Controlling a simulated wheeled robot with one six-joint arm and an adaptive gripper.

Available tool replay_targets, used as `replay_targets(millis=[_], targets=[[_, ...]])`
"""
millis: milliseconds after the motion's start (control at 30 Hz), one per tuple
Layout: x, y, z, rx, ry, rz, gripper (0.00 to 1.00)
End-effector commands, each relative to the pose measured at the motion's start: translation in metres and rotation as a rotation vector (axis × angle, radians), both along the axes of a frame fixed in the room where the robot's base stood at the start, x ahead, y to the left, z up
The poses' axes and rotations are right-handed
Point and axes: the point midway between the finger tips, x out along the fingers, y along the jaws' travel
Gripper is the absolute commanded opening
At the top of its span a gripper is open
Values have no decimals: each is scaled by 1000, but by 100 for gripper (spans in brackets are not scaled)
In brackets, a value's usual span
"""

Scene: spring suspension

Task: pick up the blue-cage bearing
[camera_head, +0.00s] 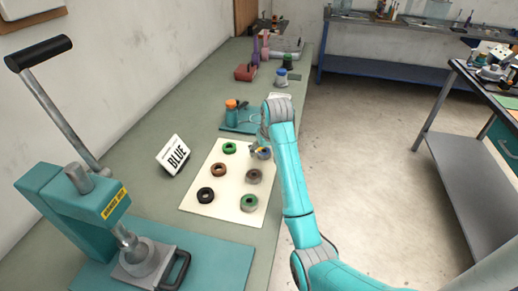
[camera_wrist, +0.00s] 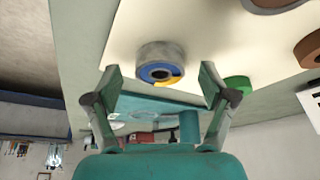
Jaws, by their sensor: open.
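The blue-cage bearing, a grey ring with a blue inner band and some yellow at its opening, shows in the wrist view (camera_wrist: 161,62). It sits on the white mat (camera_head: 233,205). In the head view the bearing (camera_head: 265,154) is partly hidden at the mat's upper right, beside my arm. My gripper (camera_wrist: 160,76) is open, one finger to each side of the bearing in the wrist view. I see no finger touching it. In the head view the gripper is mostly hidden by my arm.
Several other rings lie on the mat, including green (camera_head: 229,148), brown (camera_head: 218,169) and black (camera_head: 206,195) ones. A sign reading BLUE (camera_head: 175,155) stands left of the mat. A teal press (camera_head: 85,205) stands front left. A teal fixture with an orange top (camera_head: 231,104) is behind.

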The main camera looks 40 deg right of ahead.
Motion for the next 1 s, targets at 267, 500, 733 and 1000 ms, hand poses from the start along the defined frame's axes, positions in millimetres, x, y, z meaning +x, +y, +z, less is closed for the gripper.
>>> replay_targets(millis=[267, 500, 733, 1000], targets=[[-2, 0, -5, -1, -2, 0, 83], [-2, 0, -5, -1, -2, 0, 35], [-2, 0, -5, -1, -2, 0, 10], [4, 0, 8, -1, -3, 2, 10]])
